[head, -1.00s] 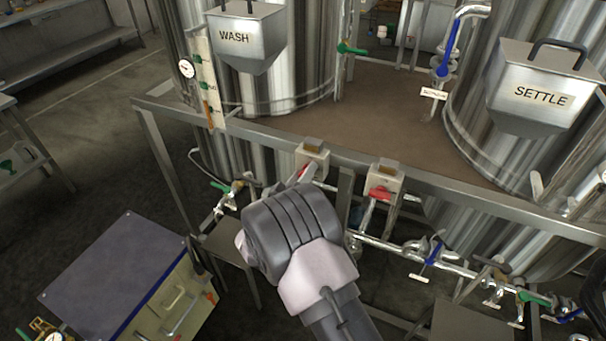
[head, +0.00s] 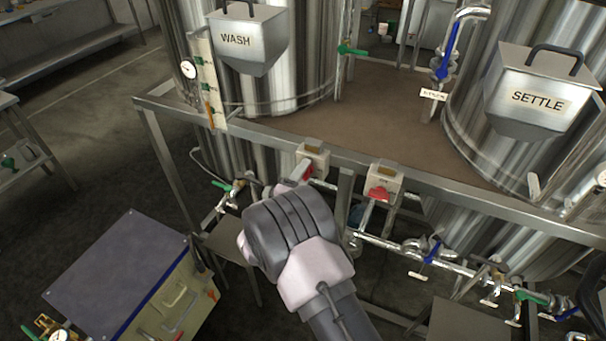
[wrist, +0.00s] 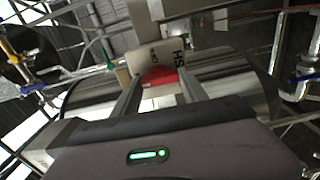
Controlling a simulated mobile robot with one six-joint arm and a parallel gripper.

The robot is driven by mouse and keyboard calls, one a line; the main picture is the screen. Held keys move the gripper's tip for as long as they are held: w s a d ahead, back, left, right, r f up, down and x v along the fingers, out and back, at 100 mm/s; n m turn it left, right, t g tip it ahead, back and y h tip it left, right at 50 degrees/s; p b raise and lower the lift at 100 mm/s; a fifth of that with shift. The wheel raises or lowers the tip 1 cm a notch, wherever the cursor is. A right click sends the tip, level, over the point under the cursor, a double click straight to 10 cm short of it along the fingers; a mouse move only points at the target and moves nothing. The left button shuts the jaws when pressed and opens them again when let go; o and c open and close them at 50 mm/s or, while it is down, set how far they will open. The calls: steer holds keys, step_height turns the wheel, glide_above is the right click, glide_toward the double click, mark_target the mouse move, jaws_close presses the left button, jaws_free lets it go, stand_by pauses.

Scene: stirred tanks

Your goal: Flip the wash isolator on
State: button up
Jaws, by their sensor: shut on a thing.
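The wash isolator is a small pale box (head: 316,157) on the front rail of the platform, below the tank hopper labelled WASH (head: 240,42). Its red handle (head: 303,171) is partly hidden by my gripper in the head view. In the wrist view the red handle (wrist: 161,79) sits between the two fingers of my gripper (wrist: 160,88), which is shut on it. The box face behind it reads partly as "WASH". The handle's exact angle is hard to tell.
A second pale box with a red handle (head: 378,193) stands close to the right on the same rail. Pipes with blue and green valve handles (head: 432,250) run below. The SETTLE hopper (head: 540,95) is at right. A blue-topped cabinet (head: 120,275) stands at lower left.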

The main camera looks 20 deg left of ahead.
steer(key=shift+n, duration=0.3)
steer(key=o, duration=1.4)
steer(key=s+p, duration=0.1)
steer(key=s, duration=0.4)
steer(key=s+a+p, duration=0.1)
steer(key=s, duration=0.5)
steer(key=s+p, duration=0.1)
steer(key=s, duration=0.5)
steer(key=shift+s+a, duration=0.15)
steer(key=shift+s, duration=0.05)
